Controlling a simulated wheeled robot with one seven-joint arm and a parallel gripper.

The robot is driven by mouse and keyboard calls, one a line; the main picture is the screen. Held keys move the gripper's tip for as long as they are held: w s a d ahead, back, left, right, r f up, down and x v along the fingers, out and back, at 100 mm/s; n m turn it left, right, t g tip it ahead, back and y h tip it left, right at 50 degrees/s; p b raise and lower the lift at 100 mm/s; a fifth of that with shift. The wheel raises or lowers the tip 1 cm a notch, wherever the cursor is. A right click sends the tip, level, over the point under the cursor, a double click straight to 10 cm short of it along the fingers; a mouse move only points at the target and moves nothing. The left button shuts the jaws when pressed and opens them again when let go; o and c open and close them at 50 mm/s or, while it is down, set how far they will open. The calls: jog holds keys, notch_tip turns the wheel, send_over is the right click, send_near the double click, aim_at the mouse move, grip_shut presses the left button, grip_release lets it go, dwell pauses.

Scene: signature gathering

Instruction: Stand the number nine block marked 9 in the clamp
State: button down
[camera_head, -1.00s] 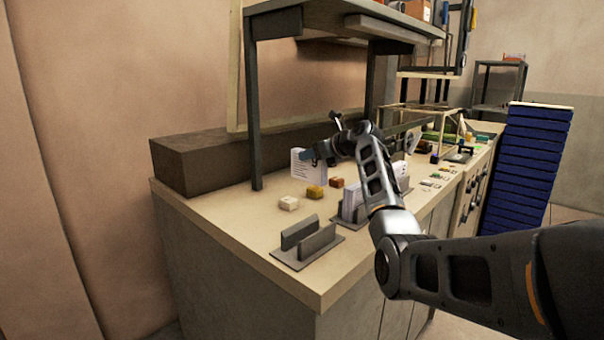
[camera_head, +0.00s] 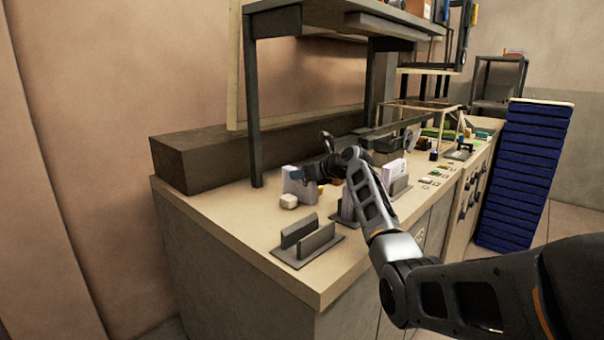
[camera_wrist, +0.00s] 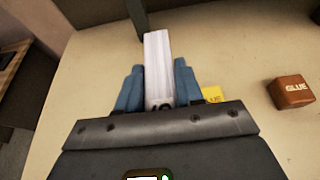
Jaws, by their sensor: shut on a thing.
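My gripper (camera_head: 306,175) is shut on a white paper-like block (camera_wrist: 158,60), held upright between the blue fingers in the wrist view. A dark mark shows at its lower end, too cut off to read surely as a 9. In the head view the block (camera_head: 297,186) is behind the small cream block, over the bench; I cannot tell whether it touches the top. A grey clamp-like holder (camera_head: 293,233) with two upright plates stands empty at the front of the bench, nearer the camera than my gripper.
A cream block (camera_head: 288,201) sits close to the held block. Another grey holder with white sheets (camera_head: 394,170) stands behind my arm. A shelf post (camera_head: 254,110) rises at left.

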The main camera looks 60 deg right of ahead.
jog(key=c, duration=0.8)
grip_release()
jog(key=shift+o, duration=0.4)
